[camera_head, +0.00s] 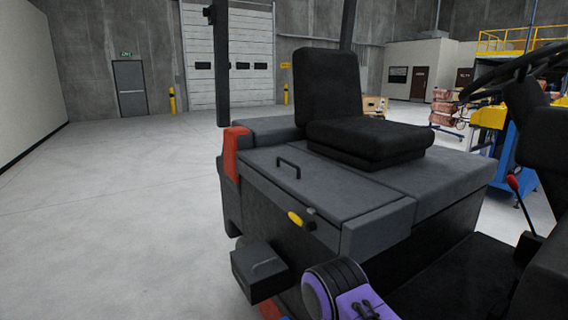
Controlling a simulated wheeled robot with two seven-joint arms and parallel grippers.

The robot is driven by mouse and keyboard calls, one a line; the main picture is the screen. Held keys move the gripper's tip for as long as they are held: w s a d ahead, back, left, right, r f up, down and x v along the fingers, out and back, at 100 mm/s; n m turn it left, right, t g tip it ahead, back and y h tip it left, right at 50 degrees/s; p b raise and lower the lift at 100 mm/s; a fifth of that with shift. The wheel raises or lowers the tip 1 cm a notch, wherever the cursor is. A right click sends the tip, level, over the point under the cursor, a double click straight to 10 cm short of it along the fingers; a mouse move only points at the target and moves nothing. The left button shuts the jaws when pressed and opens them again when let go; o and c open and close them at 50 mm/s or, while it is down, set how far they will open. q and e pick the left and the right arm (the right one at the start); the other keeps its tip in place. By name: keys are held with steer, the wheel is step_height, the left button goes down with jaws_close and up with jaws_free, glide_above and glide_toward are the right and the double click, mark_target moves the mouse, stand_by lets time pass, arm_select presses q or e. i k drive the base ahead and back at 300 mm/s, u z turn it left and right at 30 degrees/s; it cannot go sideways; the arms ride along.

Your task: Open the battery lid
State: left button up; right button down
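The battery lid (335,193) is a flat dark grey panel on top of the vehicle's body, in front of the black seat (333,105). It lies flat and looks shut. A thin black bar handle (289,167) stands on its far left part. Neither of my grippers can be made out.
A dark box-shaped part (258,271) juts out low on the vehicle's left side. A black post (221,62) rises behind the lid. The steering wheel (515,68) and a red-knobbed lever (513,183) are at right. The concrete floor (110,215) at left is clear.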

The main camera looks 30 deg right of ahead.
mark_target(341, 195)
steer(key=u, duration=0.65)
steer(key=i, duration=2.75)
steer(key=z, duration=3.35)
